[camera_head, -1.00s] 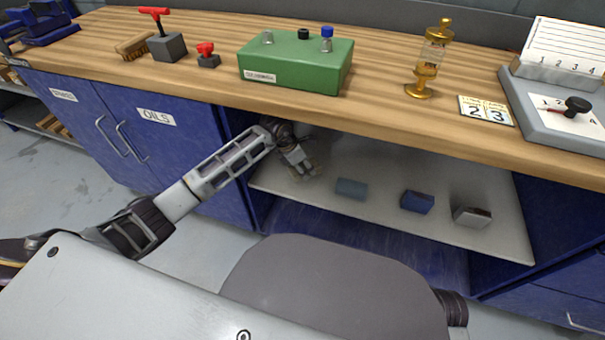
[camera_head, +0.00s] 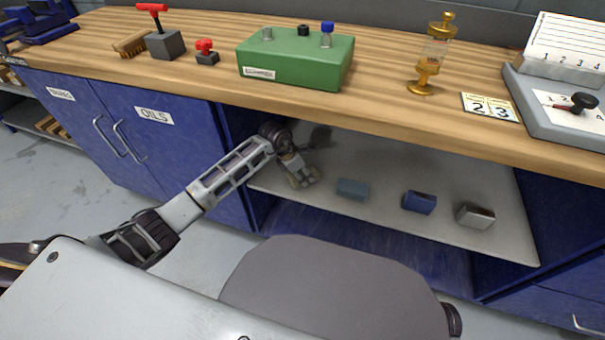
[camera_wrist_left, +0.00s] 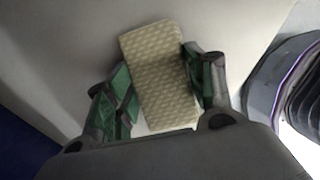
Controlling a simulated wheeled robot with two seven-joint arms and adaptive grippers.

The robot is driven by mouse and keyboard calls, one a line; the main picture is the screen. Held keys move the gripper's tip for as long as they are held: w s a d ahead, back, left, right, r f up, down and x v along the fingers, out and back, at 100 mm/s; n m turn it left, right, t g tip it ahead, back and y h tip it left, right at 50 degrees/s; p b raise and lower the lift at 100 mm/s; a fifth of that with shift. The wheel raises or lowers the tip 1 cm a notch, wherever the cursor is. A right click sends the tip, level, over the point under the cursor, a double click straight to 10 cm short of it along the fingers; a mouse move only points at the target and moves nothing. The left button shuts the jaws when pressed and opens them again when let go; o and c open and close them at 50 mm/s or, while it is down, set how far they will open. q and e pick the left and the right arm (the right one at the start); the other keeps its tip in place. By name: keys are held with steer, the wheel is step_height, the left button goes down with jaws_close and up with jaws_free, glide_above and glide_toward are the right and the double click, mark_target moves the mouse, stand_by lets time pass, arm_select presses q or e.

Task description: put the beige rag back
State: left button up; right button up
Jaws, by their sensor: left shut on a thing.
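The beige rag (camera_wrist_left: 158,75) is a folded, patterned pad between the green-padded fingers of my left gripper (camera_wrist_left: 158,88) in the left wrist view. The right finger lies along its edge; the left finger is by its lower left side. My left gripper (camera_head: 303,179) is shut on the rag at the left part of the open shelf (camera_head: 335,155), under the bench top. In the head view the gripper mostly hides the rag, and I cannot tell whether the rag touches the shelf. My right gripper is not in view.
On the shelf, to the right of the gripper, lie a grey-blue block (camera_head: 352,189), a dark blue block (camera_head: 419,202) and a grey-brown block (camera_head: 475,215). The wooden bench top (camera_head: 390,105) overhangs the shelf. A blue cabinet labelled OILS (camera_head: 165,150) stands left.

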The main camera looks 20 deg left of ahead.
arm_select(q)
steer(key=shift+f, duration=0.15)
steer(key=o, duration=1)
steer(key=shift+s+a+r, duration=0.15)
steer(key=shift+a+r, duration=0.05)
steer(key=shift+r, duration=0.5)
steer(key=p+v, duration=0.2)
steer(key=v, duration=0.2)
steer(key=shift+r, duration=0.35)
steer(key=shift+p+v, duration=0.3)
steer(key=shift+v, duration=0.5)
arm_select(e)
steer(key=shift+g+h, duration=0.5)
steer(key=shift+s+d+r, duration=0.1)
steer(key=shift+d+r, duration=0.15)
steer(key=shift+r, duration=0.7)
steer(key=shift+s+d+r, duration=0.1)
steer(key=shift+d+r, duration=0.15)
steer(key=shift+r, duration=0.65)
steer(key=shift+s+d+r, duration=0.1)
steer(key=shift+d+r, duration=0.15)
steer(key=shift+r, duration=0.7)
arm_select(q)
steer(key=shift+s, duration=0.15)
